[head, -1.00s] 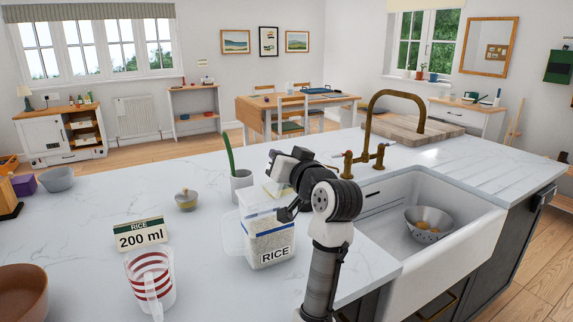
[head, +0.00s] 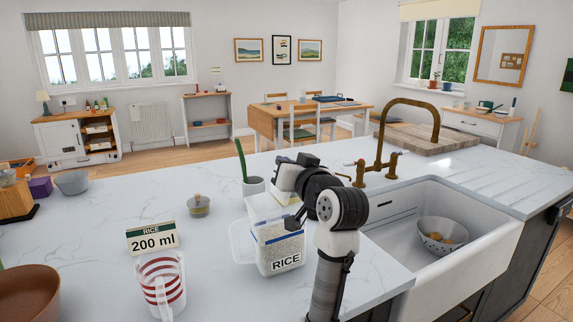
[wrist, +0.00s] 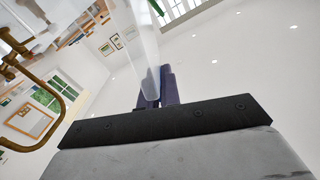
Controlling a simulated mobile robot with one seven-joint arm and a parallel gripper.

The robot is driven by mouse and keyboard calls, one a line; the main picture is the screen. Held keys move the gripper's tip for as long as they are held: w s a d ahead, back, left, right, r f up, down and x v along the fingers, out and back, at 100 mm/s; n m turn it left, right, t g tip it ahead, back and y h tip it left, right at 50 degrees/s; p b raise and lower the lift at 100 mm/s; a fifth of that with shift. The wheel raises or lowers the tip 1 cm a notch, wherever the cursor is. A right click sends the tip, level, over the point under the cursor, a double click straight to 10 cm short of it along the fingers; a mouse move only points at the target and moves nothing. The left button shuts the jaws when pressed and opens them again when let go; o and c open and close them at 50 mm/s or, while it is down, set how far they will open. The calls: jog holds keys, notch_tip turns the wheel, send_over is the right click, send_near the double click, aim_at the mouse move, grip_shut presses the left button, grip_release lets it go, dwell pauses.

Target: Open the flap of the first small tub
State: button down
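The clear tub labelled RICE (head: 278,252) stands on the white counter, with a white top (head: 263,207) and blue edging below it. In the head view my gripper (head: 292,222) is at the upper right of this tub, and the arm hides part of its top. In the wrist view my dark fingers (wrist: 160,88) sit close together. A translucent strip (wrist: 143,45) runs down to them from above; I cannot tell if it is gripped or only in front. The flap cannot be made out clearly.
A clear rounded piece (head: 241,243) shows at the tub's left. The sink (head: 455,270) lies right.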

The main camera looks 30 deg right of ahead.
dwell(0.8)
jog(key=c, duration=1.6)
grip_release()
jog(key=shift+s, duration=0.15)
jog(key=s+b, duration=0.3)
jog(key=s, duration=1)
jog(key=shift+s+a, duration=0.15)
jog(key=shift+s, duration=0.15)
